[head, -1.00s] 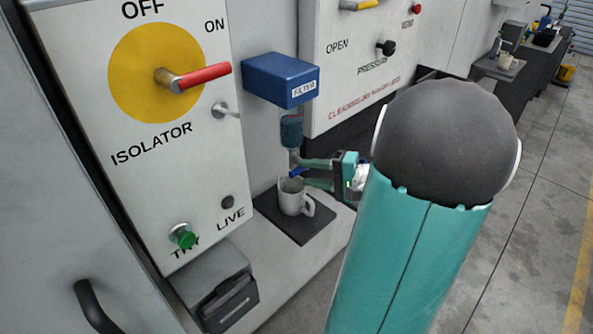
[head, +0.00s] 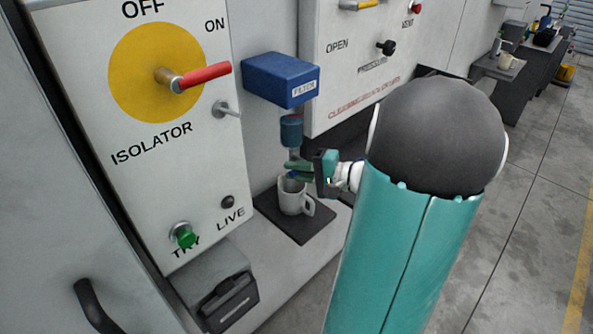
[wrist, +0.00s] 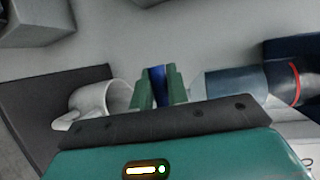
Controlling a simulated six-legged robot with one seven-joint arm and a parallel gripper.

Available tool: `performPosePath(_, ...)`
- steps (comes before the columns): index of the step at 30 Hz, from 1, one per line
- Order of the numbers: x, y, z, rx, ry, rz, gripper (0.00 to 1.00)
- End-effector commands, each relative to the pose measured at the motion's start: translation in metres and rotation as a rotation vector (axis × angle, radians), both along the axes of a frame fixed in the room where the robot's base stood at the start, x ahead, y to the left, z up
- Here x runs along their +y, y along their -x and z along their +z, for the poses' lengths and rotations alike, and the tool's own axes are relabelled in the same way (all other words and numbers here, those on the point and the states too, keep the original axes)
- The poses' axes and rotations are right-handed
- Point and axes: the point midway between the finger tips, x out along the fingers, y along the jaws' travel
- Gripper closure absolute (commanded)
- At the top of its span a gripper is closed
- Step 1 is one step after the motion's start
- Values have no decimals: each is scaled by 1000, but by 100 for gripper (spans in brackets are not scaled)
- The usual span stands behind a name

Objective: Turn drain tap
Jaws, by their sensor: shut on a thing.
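The drain tap's blue lever (wrist: 157,84) sits between my two green fingers in the wrist view. In the head view, my gripper (head: 297,171) is at the tap below the filter bowl (head: 291,130) and largely hides the lever. My gripper is shut on the lever. The fingers come in from the right, just above the white mug (head: 291,197). The blue filter box (head: 281,79) is above the bowl. The bowl also shows to the right of the fingers in the wrist view (wrist: 236,84).
The mug stands on a dark mat (head: 310,229) on the pale ledge, close under my fingers. The isolator panel (head: 150,150) with its red handle (head: 203,76) is at left. The pressure panel (head: 375,75) is behind my arm. Open floor lies at right.

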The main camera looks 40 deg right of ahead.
Motion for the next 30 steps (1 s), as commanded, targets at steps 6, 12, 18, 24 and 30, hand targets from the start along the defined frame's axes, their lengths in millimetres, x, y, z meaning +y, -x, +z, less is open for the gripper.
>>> performPosePath(6,-1,0,1,1,-47,-1,100)
performPosePath(12,-1,0,4,5,-158,0,100)
performPosePath(18,-2,0,9,9,-311,-1,100)
performPosePath(24,-4,0,13,13,-463,-1,100)
performPosePath(30,-6,0,16,17,-578,-2,100)
